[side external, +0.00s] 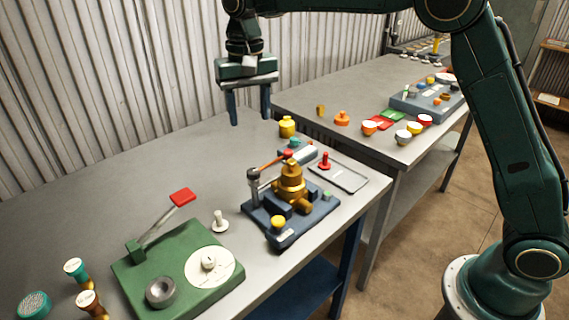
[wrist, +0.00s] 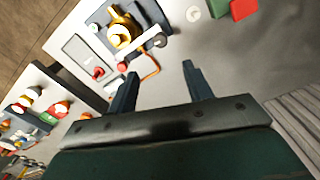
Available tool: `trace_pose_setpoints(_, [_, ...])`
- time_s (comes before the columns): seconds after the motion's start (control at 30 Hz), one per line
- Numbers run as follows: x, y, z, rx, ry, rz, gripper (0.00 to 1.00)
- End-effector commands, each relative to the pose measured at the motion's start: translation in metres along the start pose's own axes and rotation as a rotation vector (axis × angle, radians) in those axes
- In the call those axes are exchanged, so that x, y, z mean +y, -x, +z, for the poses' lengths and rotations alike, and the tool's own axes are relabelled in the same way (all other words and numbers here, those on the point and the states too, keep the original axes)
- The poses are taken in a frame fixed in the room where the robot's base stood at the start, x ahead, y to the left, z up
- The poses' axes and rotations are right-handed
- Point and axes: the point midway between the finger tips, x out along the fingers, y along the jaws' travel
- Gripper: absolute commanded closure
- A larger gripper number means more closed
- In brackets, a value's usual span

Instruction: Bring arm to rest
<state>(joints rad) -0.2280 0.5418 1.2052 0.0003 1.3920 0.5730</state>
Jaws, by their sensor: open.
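My gripper (side external: 249,110) hangs in the air above the back of the near table, by the corrugated wall. Its two dark blue fingers point down and stand apart, with nothing between them. In the wrist view my gripper (wrist: 158,80) also shows open and empty over the grey table top. The brass valve (side external: 290,183) on its dark blue base (side external: 290,236) stands in front of and below the gripper. The valve also shows at the top of the wrist view (wrist: 122,32).
A green base (side external: 150,282) with a red-tipped lever (side external: 183,197) stands at the left. A yellow knobbed piece (side external: 287,127) stands close below the gripper. The second table (side external: 340,90) holds cups and a grey panel (side external: 428,98). The back left of the near table is clear.

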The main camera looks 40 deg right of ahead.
Motion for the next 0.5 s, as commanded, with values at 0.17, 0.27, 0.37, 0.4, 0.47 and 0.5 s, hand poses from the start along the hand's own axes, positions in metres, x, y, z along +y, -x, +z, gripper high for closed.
trace_pose_setpoints(0.17, [0.010,0.010,0.006,0.016,0.010,-0.010,0.49])
trace_pose_setpoints(0.27, [0.020,0.020,0.014,0.032,0.022,-0.019,0.49])
trace_pose_setpoints(0.37, [0.033,0.032,0.025,0.053,0.039,-0.031,0.49])
trace_pose_setpoints(0.4, [0.039,0.036,0.030,0.062,0.047,-0.035,0.49])
trace_pose_setpoints(0.47, [0.048,0.044,0.038,0.079,0.057,-0.043,0.49])
trace_pose_setpoints(0.5, [0.054,0.048,0.044,0.089,0.066,-0.048,0.49])
